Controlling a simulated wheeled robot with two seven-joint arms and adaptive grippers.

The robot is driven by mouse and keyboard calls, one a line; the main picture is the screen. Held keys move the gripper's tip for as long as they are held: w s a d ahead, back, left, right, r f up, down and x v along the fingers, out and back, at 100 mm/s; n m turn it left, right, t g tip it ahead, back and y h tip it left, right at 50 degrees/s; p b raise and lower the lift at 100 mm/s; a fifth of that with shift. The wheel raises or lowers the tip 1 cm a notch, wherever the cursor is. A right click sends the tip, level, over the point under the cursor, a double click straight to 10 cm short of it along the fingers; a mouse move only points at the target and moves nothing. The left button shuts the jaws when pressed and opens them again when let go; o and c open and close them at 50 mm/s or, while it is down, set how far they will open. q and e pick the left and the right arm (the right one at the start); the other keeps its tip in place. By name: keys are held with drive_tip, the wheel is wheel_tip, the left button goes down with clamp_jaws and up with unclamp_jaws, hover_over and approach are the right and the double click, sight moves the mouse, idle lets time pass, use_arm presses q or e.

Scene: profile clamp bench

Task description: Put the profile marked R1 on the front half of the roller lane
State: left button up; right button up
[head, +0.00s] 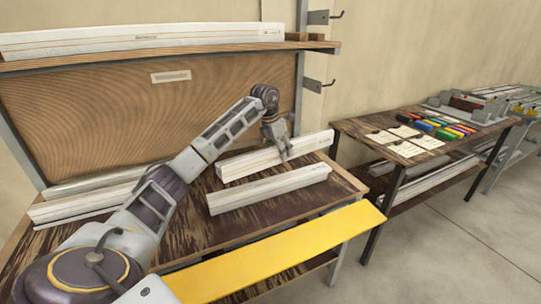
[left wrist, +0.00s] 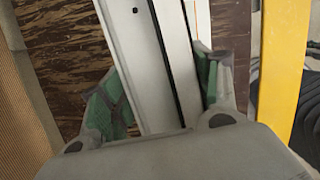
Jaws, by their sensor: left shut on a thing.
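My left gripper (head: 284,150) is shut on a long white profile (head: 245,164) at the back right of the wooden bench. In the left wrist view, the green fingers of the left gripper (left wrist: 158,85) stand on both sides of the white profile (left wrist: 145,40), which has a dark slot along it. I cannot read a mark R1 on any profile. A second white profile (head: 268,188) lies in front of the held one. I cannot tell whether the held profile touches the bench. My right gripper is not in view. The roller lane cannot be made out for certain.
More white profiles (head: 85,202) lie at the bench's left, partly behind my arm. A long yellow board (head: 290,250) runs along the bench's front. A shelf (head: 100,58) carries a long profile above. A side table (head: 345,127) holds cards and coloured blocks. Open floor lies right.

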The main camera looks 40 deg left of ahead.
sight(296, 142)
use_arm(q)
drive_tip(key=w+d, duration=0.1)
drive_tip(key=w+d+r, duration=0.1)
drive_tip(key=w, duration=0.1)
drive_tip(key=w+d, duration=0.1)
drive_tip(key=d, duration=0.1)
drive_tip(key=shift+w+r, duration=0.3)
drive_tip(key=s+d+f+m+g, duration=0.2)
drive_tip(key=s+d+m+g, duration=0.15)
drive_tip(key=d+m, duration=0.95)
drive_tip(key=s+d+f+m+g, duration=0.2)
drive_tip(key=s+d+m+g, duration=0.15)
drive_tip(key=d+m, duration=1)
drive_tip(key=s+d+f+m, duration=0.2)
drive_tip(key=s+d+f, duration=0.2)
drive_tip(key=s, duration=0.2)
drive_tip(key=s+d+f+m+y, duration=0.1)
drive_tip(key=s+d+f+m, duration=0.2)
drive_tip(key=s+d+f, duration=0.1)
drive_tip(key=shift+s+d+f, duration=0.2)
drive_tip(key=shift+s+f, duration=0.6)
drive_tip(key=shift+s, duration=0.45)
drive_tip(key=shift+d+m, duration=0.1)
drive_tip(key=shift+m, duration=0.15)
